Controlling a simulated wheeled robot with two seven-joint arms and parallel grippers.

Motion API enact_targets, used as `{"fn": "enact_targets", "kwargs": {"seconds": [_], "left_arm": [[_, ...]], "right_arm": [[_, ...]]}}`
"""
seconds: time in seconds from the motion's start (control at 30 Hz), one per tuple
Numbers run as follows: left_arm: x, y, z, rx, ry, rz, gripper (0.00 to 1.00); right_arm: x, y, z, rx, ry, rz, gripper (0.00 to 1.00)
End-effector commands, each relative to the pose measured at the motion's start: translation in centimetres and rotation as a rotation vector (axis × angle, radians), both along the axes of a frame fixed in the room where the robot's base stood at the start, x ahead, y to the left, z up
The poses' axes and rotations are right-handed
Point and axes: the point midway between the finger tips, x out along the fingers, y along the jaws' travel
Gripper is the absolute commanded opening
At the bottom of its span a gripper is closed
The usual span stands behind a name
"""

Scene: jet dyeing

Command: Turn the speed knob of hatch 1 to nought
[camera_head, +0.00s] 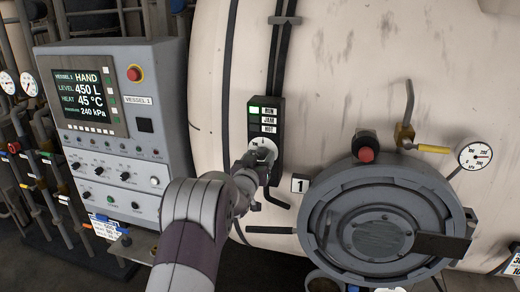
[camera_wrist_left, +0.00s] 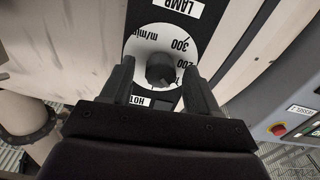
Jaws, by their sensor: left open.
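The speed knob (camera_wrist_left: 160,68) is a dark round knob in the middle of a white dial (camera_wrist_left: 147,40) marked 200, 300 and m/min. In the head view the dial (camera_head: 266,146) sits on a narrow black panel on the pale vessel. My left gripper (camera_wrist_left: 158,82) is open, with one finger on each side of the knob; I cannot tell whether they touch it. In the head view my left gripper (camera_head: 258,160) covers most of the knob. The knob's pointer is not clear. Hatch 1 (camera_head: 330,215) is a round grey door at right, beside its label (camera_head: 299,185). My right gripper is not in view.
A grey control cabinet (camera_head: 115,175) with a screen stands at left. A red-capped fitting (camera_head: 366,154), a yellow-handled valve (camera_head: 432,148) and a gauge (camera_head: 475,156) sit around the hatch.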

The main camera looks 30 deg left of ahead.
Motion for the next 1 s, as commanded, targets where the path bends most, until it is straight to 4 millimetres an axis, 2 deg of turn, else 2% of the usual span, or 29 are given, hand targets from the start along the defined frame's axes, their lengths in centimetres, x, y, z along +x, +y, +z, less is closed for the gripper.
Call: {"fn": "enact_targets", "kwargs": {"seconds": [0.13, 0.37, 0.53, 0.77, 1.0], "left_arm": [[0.8, 0.2, 0.0, 0.0, -0.001, 0.0, 0.6], [0.8, 0.2, -0.1, 0.001, 0.0, 0.0, 0.6], [0.8, 0.2, -0.1, 0.001, 0.0, 0.0, 0.05], [0.8, 0.2, -0.2, 0.011, 0.002, 0.0, 0.04], [0.8, 0.2, -0.7, 0.099, 0.021, 0.0, 0.04]], "right_arm": [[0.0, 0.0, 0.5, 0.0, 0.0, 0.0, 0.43], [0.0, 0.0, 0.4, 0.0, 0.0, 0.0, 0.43], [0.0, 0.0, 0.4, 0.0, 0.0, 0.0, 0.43], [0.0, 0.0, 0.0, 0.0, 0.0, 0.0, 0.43], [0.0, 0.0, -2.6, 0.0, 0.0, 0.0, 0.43]]}}
